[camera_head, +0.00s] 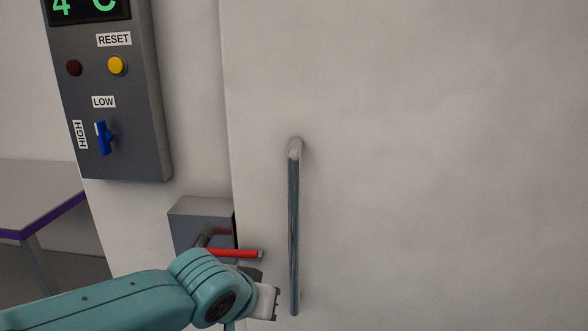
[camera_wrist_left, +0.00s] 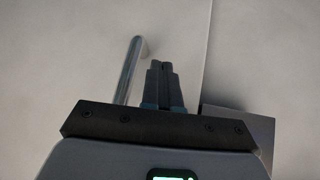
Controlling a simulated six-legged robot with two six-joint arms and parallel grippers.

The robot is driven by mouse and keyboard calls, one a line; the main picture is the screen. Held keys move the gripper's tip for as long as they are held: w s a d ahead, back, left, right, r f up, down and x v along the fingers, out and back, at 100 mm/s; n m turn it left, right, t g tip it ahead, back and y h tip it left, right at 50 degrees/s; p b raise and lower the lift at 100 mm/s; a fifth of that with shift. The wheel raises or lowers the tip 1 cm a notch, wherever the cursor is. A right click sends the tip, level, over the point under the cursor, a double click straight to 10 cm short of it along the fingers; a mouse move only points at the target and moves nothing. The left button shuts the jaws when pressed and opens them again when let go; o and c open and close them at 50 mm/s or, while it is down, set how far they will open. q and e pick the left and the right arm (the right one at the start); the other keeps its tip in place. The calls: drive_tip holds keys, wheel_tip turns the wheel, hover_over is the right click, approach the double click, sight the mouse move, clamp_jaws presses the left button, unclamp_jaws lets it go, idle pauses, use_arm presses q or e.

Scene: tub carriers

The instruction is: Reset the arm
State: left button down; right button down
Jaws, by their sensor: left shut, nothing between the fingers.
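My left arm (camera_head: 130,302) comes in from the lower left in the head view. Its wrist is in front of the door, just below the red lever and left of the vertical door handle (camera_head: 294,230). My left gripper (camera_wrist_left: 161,66) shows in the left wrist view with its two dark fingers together and nothing between them. The fingers appear apart from the door handle, which shows left of them there (camera_wrist_left: 130,68). In the head view the fingers are mostly hidden. My right gripper is not in view.
A grey control panel (camera_head: 118,135) has a yellow RESET button (camera_head: 117,65), a dark red light (camera_head: 74,68) and a blue HIGH/LOW switch (camera_head: 103,138). A red lever (camera_head: 235,253) sticks out of a grey box (camera_head: 203,215). A purple-edged table (camera_head: 35,192) stands left.

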use_arm(q)
wheel_tip(320, 180, down, 15)
drive_tip(key=s+g+p, duration=0.2)
drive_tip(key=g, duration=0.1)
drive_tip(key=s+a+f+n+g+p, duration=0.2)
drive_tip(key=s+f, duration=0.7)
drive_tip(key=s, duration=0.1)
drive_tip(key=s+a+f+n+g+h+p, duration=0.1)
drive_tip(key=s+a+f+n+g, duration=0.1)
drive_tip(key=s+f, duration=0.8)
drive_tip(key=shift+s+f+p, duration=0.25)
drive_tip(key=shift+s+p, duration=0.1)
